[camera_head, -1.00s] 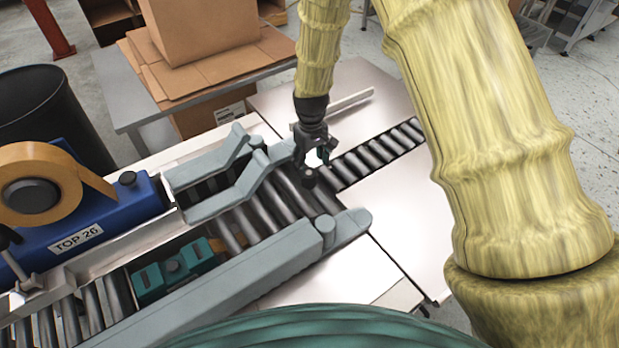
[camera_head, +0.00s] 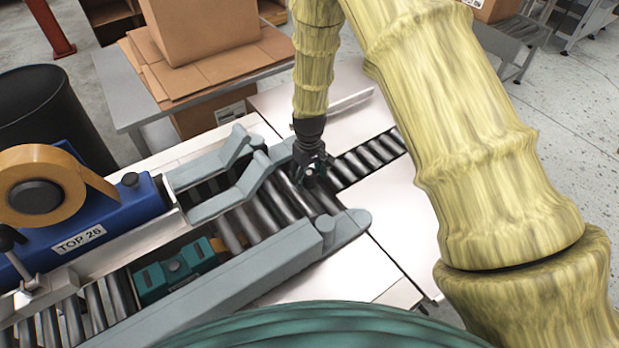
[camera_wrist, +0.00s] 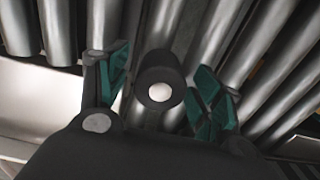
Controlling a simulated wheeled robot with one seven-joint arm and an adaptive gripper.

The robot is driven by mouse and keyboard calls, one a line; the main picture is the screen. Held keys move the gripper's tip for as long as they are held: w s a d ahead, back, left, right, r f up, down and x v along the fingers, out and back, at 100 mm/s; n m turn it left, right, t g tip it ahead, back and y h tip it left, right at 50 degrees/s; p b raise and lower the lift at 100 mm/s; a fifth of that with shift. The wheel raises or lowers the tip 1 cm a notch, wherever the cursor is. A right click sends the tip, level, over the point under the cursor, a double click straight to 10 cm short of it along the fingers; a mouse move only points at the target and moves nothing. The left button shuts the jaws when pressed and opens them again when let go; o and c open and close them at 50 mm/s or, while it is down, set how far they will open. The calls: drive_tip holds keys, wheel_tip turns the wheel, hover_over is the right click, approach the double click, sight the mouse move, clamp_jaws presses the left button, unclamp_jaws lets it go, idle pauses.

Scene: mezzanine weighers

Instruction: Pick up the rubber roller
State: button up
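The rubber roller (camera_wrist: 160,75) is a short dark grey cylinder with a pale round core in the end facing the wrist camera. In the wrist view it lies between the two green-padded fingers of my gripper (camera_wrist: 162,90), with a visible gap on each side. My gripper is open around it and does not appear to grip it. In the head view my gripper (camera_head: 312,174) is low over the conveyor's metal rollers (camera_head: 285,197). There the rubber roller is largely hidden by the gripper or too dark to tell apart.
Grey guide rails (camera_head: 232,192) flank the conveyor near my gripper. A blue tape machine (camera_head: 110,222) with a tan tape roll (camera_head: 75,172) stands at left. Cardboard boxes (camera_head: 205,30) are stacked behind. Pale side plates (camera_head: 385,220) are clear at right.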

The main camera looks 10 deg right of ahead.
drive_tip(key=c, duration=1)
drive_tip(key=shift+r, duration=0.15)
